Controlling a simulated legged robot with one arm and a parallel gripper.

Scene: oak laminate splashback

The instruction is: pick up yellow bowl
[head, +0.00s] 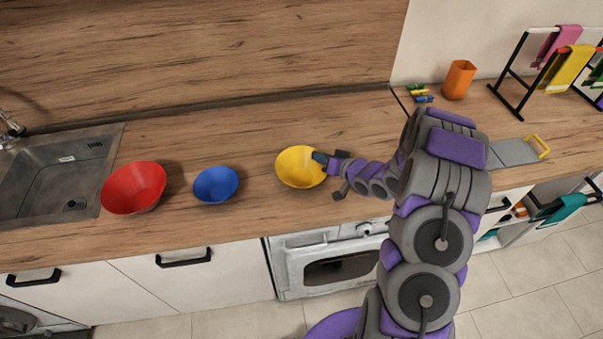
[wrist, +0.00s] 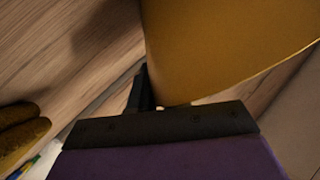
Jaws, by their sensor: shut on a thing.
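The yellow bowl (head: 298,167) is on the wooden counter, right of the blue bowl, in the head view. My gripper (head: 322,160) reaches it from the right and is shut on its right rim. In the wrist view the bowl's yellow wall (wrist: 215,45) fills the upper right, and my gripper (wrist: 150,90) shows as a dark finger against its edge. The other finger is hidden. I cannot tell whether the bowl touches the counter or is slightly raised.
A blue bowl (head: 215,185) and a red bowl (head: 134,188) stand to the left, beside a metal sink (head: 50,180). An orange cup (head: 459,80) and a rack with cloths (head: 520,75) stand at the back right. The counter (head: 250,130) behind the yellow bowl is clear.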

